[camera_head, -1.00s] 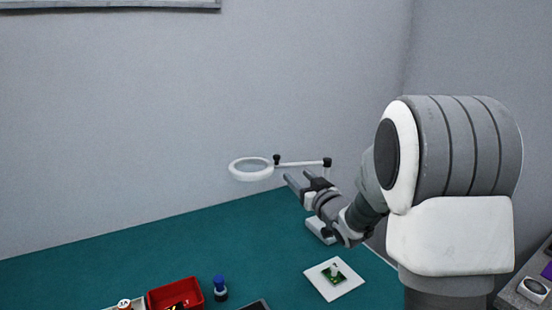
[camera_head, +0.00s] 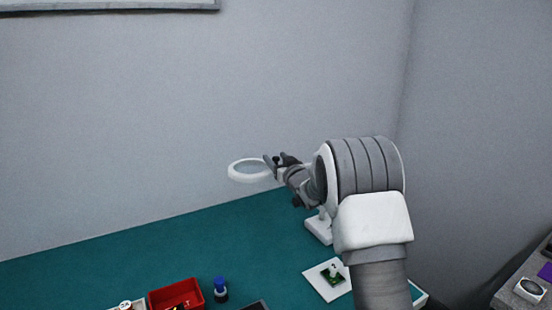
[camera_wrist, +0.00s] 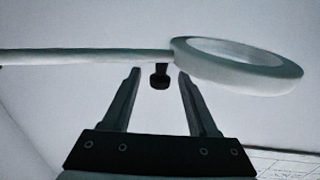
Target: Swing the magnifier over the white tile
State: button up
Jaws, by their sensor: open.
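The magnifier (camera_head: 236,175) is a white ring with a lens on a thin arm, raised above the bench at the left of my gripper. Its ring (camera_wrist: 215,70) and arm (camera_wrist: 80,56) also show in the wrist view. My gripper (camera_head: 275,159) is open at the joint between ring and arm. In the wrist view, a dark knob (camera_wrist: 159,78) hangs between the open fingers of my gripper (camera_wrist: 158,72). The white tile (camera_head: 318,284) lies on the bench with a green circuit board (camera_head: 331,277) on it. My arm hides most of the magnifier's arm and post.
The magnifier's white base (camera_head: 319,228) stands on the teal bench (camera_head: 150,255) behind the tile. A red bin (camera_head: 176,295) and a blue-capped bottle (camera_head: 220,290) stand at the front. The bench's left and middle are clear.

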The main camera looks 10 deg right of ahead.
jog(key=shift+w, duration=0.25)
jog(key=shift+c, duration=0.2)
grip_shut()
dwell(1.1)
